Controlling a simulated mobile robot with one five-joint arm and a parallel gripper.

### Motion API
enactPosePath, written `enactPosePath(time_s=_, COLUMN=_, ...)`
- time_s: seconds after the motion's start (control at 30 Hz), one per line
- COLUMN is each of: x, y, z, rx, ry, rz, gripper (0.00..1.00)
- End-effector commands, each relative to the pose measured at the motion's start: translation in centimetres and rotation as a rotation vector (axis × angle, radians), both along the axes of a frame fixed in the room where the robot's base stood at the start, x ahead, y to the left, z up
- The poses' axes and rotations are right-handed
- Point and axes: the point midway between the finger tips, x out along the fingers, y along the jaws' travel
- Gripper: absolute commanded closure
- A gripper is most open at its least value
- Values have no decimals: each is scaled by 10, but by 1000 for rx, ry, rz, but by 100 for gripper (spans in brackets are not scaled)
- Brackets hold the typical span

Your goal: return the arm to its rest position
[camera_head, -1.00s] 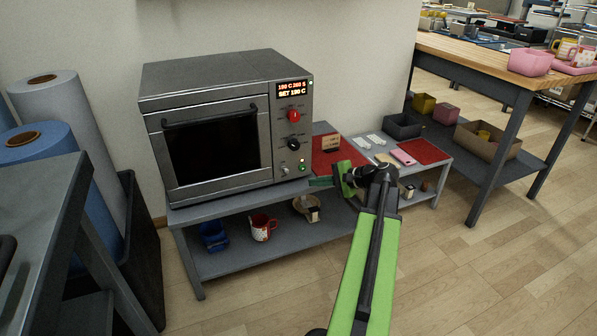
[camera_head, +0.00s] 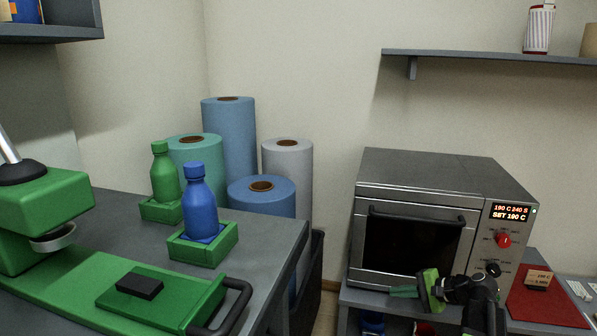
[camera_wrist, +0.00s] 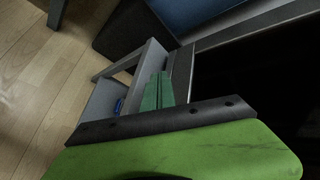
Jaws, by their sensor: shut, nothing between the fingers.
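My gripper (camera_head: 405,291) shows at the lower right of the head view, in front of the lower part of the grey oven (camera_head: 415,212). Its green fingers are shut with nothing between them and point left. In the wrist view the closed fingertips (camera_wrist: 158,92) show above the green gripper body, with the oven's dark door at the right. My arm's dark wrist is bent at the bottom of the head view, and most of the arm is out of frame. The oven door is closed, and its display reads 190 C 240 S and SET 190 C.
A green press (camera_head: 110,285) stands on the grey bench at left, beside a blue bottle (camera_head: 200,205) and a green bottle (camera_head: 164,175) in green holders. Several large rolls stand behind. A red mat (camera_head: 540,312) lies right of the oven. A wall shelf (camera_head: 480,56) hangs above.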

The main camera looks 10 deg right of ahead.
Motion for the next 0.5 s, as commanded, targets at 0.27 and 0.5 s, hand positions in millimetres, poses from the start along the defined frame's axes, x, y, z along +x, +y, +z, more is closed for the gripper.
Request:
enactPosePath(time_s=0.27, x=-17, y=210, z=-19, rx=-319, ry=114, rz=449, gripper=100)
enactPosePath(time_s=0.5, x=-69, y=277, z=-41, rx=-670, ry=164, rz=761, gripper=100)
